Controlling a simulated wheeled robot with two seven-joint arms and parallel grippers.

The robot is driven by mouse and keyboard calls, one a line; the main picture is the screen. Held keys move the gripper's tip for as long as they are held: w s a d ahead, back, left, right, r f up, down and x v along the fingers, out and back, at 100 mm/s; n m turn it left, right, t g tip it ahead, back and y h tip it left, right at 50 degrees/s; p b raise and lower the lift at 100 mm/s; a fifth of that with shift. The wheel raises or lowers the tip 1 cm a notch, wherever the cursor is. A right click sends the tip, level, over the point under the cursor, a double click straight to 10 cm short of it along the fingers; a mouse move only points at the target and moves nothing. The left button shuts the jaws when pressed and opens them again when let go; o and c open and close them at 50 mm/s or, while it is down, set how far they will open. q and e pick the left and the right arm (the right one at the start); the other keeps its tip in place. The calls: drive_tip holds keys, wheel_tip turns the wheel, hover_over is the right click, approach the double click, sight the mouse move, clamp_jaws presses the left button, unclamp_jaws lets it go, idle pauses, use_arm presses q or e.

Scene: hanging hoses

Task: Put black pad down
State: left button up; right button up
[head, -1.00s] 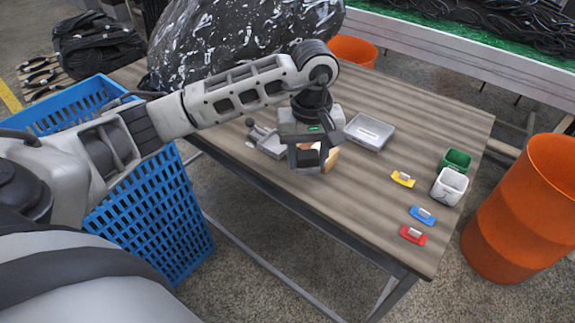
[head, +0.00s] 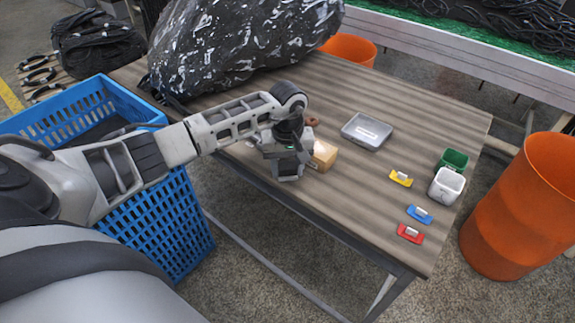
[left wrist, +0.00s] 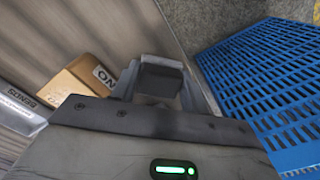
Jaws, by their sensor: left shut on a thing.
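My left gripper (head: 288,172) is low over the near left edge of the table (head: 350,210), left of a small cardboard box (head: 322,155). In the left wrist view it is shut on a dark block (left wrist: 160,80), which looks like the black pad. In the head view the gripper hides the pad. I cannot tell whether the pad touches the table. The box also shows beside the gripper in the left wrist view (left wrist: 92,76). My right gripper is not in view.
A grey tray (head: 366,131) lies behind the box. A blue crate (head: 160,230) stands left of the table. A black bag (head: 240,45) covers the back left.

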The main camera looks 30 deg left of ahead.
use_arm(q)
drive_tip(key=shift+f, duration=0.2)
drive_tip(key=o, duration=0.9)
drive_tip(key=shift+r, duration=0.1)
